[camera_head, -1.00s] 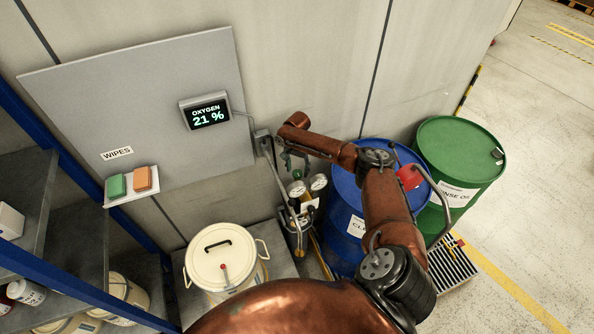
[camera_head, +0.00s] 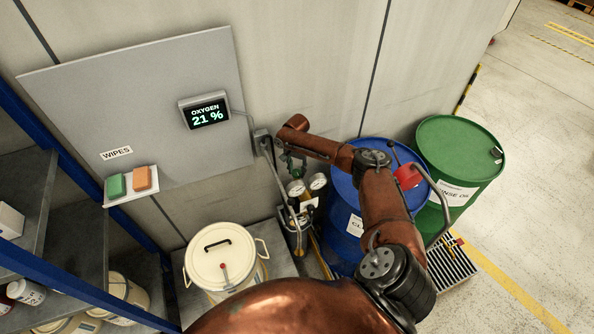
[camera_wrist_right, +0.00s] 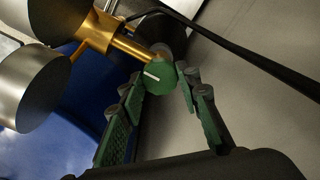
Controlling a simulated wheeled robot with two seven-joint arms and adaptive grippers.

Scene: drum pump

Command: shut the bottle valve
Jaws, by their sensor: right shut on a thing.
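The bottle valve shows as a round green knob with a white mark (camera_wrist_right: 160,75) on a brass fitting in the right wrist view. My right gripper (camera_wrist_right: 161,82) has its two green-padded fingers on either side of the knob and is shut on it. In the head view my right gripper (camera_head: 291,164) is small and partly hidden, beside the wall above two round gauges (camera_head: 306,186). The knob itself is hard to make out there. My left gripper is not in view.
A blue drum (camera_head: 344,212) stands right of the gauges, partly behind my right arm, with a green drum (camera_head: 462,150) beyond it. A white lidded pail (camera_head: 222,265) stands to the left. The oxygen display (camera_head: 207,114) on the grey panel reads 21 %.

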